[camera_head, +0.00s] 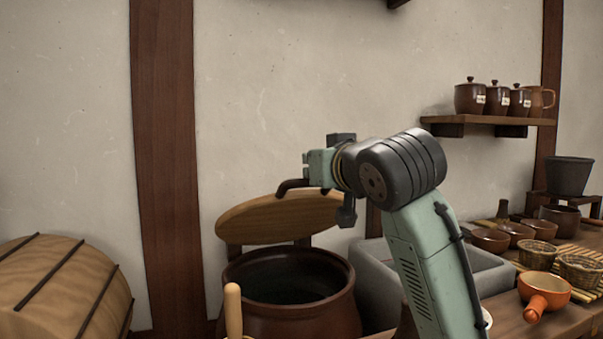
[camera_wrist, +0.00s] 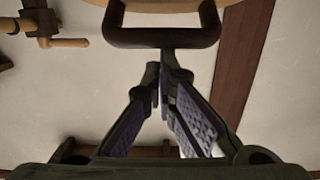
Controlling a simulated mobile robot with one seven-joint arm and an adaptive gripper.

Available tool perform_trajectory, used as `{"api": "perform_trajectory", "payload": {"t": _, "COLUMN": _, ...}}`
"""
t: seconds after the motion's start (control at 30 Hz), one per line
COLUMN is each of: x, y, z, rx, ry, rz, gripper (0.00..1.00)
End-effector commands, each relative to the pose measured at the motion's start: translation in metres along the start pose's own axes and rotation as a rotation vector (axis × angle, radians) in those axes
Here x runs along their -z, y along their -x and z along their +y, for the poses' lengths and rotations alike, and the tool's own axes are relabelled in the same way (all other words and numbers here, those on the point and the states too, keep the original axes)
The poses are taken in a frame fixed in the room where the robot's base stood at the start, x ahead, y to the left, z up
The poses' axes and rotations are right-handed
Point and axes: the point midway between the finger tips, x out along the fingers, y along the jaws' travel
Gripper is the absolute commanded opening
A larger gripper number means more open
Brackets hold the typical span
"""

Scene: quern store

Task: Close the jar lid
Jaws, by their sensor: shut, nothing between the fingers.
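The brown jar (camera_head: 283,300) stands open, its dark mouth showing in the head view. Its round wooden lid (camera_head: 262,218) is raised and tilted back behind the mouth, near the wall. A dark bar handle (camera_head: 290,185) shows at the lid's upper edge. My gripper (camera_head: 320,167) is beside the handle; its fingers are not clear there. In the wrist view my gripper (camera_wrist: 163,85) is shut and empty, and the handle (camera_wrist: 162,38) crosses just beyond the fingertips. Whether they touch it I cannot tell. A strip of the lid (camera_wrist: 160,5) shows behind the handle.
A grey stone trough (camera_head: 375,275) stands right of the jar, behind my arm. A wooden drum-like object (camera_head: 60,285) is at left. A wooden handle (camera_head: 233,310) rises before the jar. Bowls and an orange pan (camera_head: 545,290) fill the right counter. A shelf (camera_head: 490,120) holds lidded pots.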

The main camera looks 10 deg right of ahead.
Motion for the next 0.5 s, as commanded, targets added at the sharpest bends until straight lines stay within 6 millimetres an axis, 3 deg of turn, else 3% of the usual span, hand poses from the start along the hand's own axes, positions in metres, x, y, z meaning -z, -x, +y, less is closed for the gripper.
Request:
{"api": "perform_trajectory", "payload": {"t": 0.03, "x": -0.029, "y": 0.005, "z": 0.000, "rx": 0.003, "ry": -0.001, "rz": 0.035, "gripper": 0.00}}
{"api": "perform_trajectory", "payload": {"t": 0.5, "x": -0.136, "y": 0.049, "z": -0.001, "rx": 0.003, "ry": -0.003, "rz": 0.340, "gripper": 0.00}}
